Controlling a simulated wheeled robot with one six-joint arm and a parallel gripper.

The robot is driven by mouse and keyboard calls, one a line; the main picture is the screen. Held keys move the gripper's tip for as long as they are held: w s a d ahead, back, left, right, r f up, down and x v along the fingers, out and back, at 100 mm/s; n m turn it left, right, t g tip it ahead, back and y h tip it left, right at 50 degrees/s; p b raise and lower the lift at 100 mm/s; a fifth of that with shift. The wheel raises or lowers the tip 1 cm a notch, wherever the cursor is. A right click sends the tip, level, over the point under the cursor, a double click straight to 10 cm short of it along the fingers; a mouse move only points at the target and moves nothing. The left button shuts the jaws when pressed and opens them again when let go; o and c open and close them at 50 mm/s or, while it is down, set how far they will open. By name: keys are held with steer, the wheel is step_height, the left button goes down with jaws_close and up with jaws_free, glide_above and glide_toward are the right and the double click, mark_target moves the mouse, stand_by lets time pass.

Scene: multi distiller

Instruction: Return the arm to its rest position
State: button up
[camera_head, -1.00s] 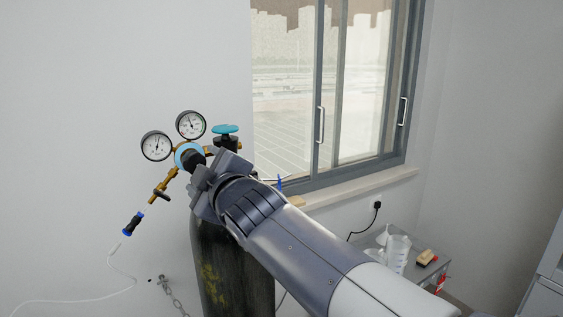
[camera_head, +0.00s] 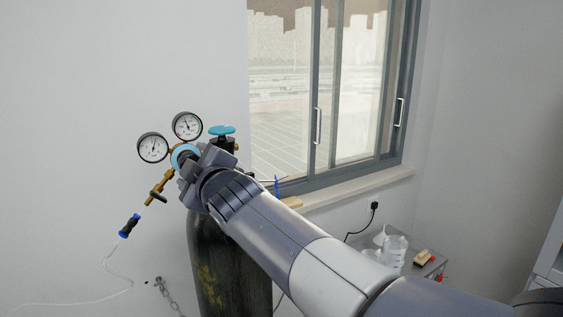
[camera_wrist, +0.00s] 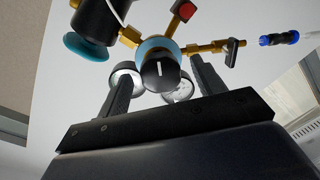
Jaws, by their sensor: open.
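My gripper (camera_head: 190,170) is at the gas regulator on the wall side of the cylinder. In the wrist view its two dark fingers (camera_wrist: 165,78) stand apart, one on each side of the regulator's black knob (camera_wrist: 160,73). The knob has a white line and a light-blue ring behind it. I cannot tell whether the fingers touch it. My arm (camera_head: 290,245) reaches from the lower right up to the regulator and hides part of the cylinder.
Two round gauges (camera_head: 153,147) and a teal valve wheel (camera_head: 222,130) are close to my gripper. The dark cylinder (camera_head: 205,265) stands below. A white hose (camera_head: 112,262) hangs at left. A window (camera_head: 330,90) and a small table with beakers (camera_head: 393,252) are at right.

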steer(key=v, duration=1)
steer(key=w+a+n+t+h+b, duration=0.1)
steer(key=w+a+n, duration=0.5)
steer(key=n, duration=1.1)
steer(key=shift+w+f+h, duration=0.2)
steer(key=shift+w+h, duration=0.1)
steer(key=shift+w, duration=0.95)
